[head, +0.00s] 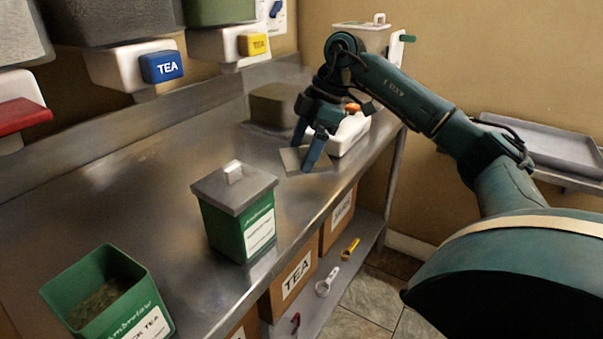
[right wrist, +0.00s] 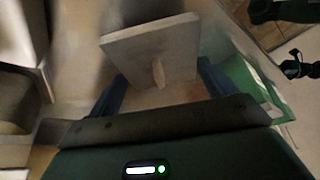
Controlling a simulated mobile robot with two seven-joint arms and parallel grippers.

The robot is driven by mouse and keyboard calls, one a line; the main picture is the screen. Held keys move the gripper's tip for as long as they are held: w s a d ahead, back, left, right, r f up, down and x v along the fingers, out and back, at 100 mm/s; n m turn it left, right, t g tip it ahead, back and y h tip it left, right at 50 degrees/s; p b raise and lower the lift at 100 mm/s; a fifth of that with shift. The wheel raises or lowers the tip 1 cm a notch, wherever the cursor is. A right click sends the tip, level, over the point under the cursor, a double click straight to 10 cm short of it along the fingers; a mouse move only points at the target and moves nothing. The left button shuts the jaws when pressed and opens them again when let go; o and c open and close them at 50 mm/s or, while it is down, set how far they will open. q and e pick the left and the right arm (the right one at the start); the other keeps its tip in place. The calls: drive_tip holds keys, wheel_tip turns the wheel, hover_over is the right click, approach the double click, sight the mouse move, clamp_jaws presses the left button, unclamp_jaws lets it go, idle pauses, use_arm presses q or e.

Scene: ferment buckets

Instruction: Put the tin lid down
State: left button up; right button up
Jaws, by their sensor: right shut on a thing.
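A flat square grey tin lid (head: 290,161) is at my right gripper (head: 306,152), towards the far end of the steel counter. The right gripper points down and is shut on the lid. In the right wrist view the lid (right wrist: 135,52) shows with its small knob, between the gripper's fingers (right wrist: 160,88). I cannot tell whether the lid touches the counter. An open green tin (head: 80,290) with dark contents stands at the lower left. Another green tin (head: 228,232) wears its own grey lid (head: 232,186). My left gripper is not in view.
A white box (head: 350,135) and a dark block (head: 272,105) stand behind the gripper on the steel counter (head: 140,195). Wall bins (head: 130,65) hang at the back left. TEA boxes (head: 292,280) sit below. The counter's middle left is clear.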

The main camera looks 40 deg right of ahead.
sight(303, 183)
drive_tip(key=shift+f+b, duration=0.45)
drive_tip(key=shift+f, duration=2.05)
drive_tip(key=shift+f, duration=0.1)
drive_tip(key=o, duration=0.9)
drive_tip(key=shift+c, duration=0.2)
drive_tip(key=p+v, duration=0.2)
drive_tip(key=v, duration=1)
drive_tip(key=shift+p, duration=0.3)
